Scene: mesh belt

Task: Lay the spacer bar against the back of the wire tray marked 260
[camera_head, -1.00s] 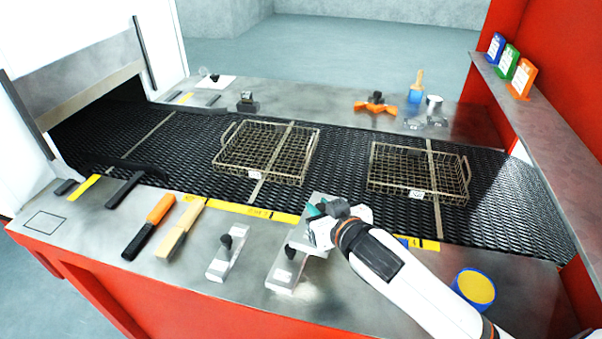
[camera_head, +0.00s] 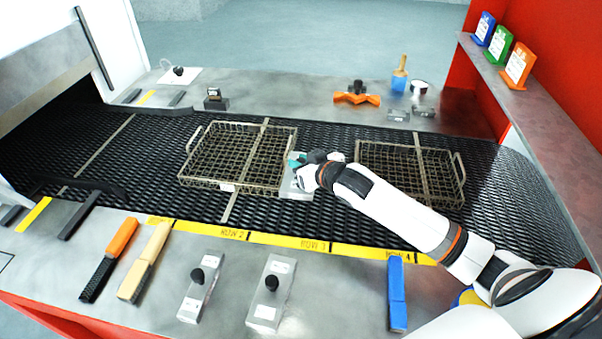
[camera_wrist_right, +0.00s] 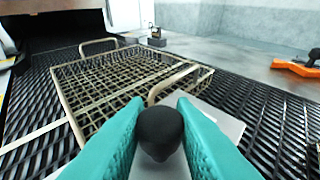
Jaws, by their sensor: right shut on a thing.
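My right gripper (camera_head: 298,161) has its teal fingers shut on the black knob (camera_wrist_right: 160,130) of a light grey spacer bar (camera_head: 293,186). The bar is held over the belt, at the right end of the left wire tray (camera_head: 205,184); whether it touches the tray or belt I cannot tell. In the right wrist view the bar's plate (camera_wrist_right: 218,120) shows below the fingers, with the tray (camera_wrist_right: 85,70) beyond. A second wire tray (camera_head: 375,146) stands to the right, partly behind my arm. The left tray's tag (camera_head: 227,187) is too small to read; the right tray's is hidden. My left gripper is out of view.
Two more knobbed bars (camera_head: 200,290) (camera_head: 268,296) lie on the front bench, near brushes (camera_head: 108,262) and a blue-handled tool (camera_head: 397,290). Yellow row strips (camera_head: 290,241) edge the black mesh belt (camera_head: 150,160). The back bench holds an orange part (camera_head: 356,98).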

